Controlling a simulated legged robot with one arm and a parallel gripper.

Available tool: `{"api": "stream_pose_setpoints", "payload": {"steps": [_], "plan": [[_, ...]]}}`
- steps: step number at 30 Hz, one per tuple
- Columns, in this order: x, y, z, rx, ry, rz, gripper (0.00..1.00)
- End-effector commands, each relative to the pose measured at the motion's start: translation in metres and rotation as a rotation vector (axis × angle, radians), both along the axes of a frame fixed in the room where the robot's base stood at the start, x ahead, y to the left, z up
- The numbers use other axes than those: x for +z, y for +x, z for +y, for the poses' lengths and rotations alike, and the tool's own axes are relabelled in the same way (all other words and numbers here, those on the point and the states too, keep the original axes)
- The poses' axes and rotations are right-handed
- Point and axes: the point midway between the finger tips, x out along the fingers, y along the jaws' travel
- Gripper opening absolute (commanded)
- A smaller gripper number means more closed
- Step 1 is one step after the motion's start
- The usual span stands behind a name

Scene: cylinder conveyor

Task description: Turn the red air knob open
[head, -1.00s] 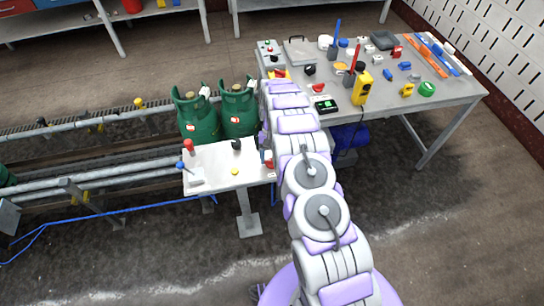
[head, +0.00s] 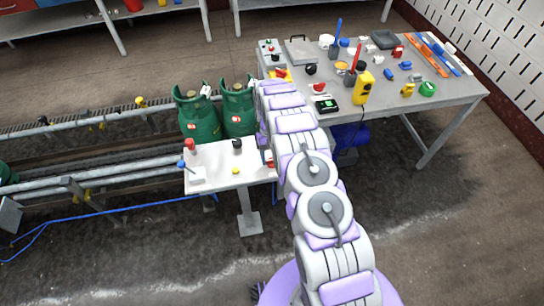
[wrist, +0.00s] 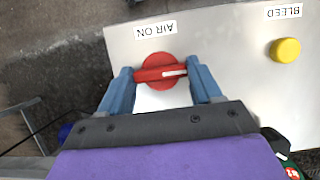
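The red air knob (wrist: 160,71) sits on a pale panel under the upside-down label "AIR ON". It has a raised bar lying nearly level in the wrist view, with a white mark on its right half. My gripper (wrist: 161,76) has its two blue fingers apart, one on each side of the knob, close to the bar's ends. I cannot tell whether they touch it. In the head view the knob (head: 269,158) shows as a bit of red at the panel's right edge, partly behind my arm. My gripper is hidden there.
A cluttered workbench (head: 440,101) stands at the right.

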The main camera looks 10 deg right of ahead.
Motion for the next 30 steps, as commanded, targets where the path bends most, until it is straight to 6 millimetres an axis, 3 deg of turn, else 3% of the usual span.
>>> {"api": "stream_pose_setpoints", "payload": {"steps": [8,17,23,30], "plan": [[0.001,0.001,0.0,0.001,0.0,-0.006,0.89],[0.003,0.002,0.0,0.0,0.0,-0.003,0.89],[0.027,0.012,0.0,0.0,0.0,-0.006,0.89],[0.074,0.032,0.001,0.0,-0.001,-0.004,0.89]]}}
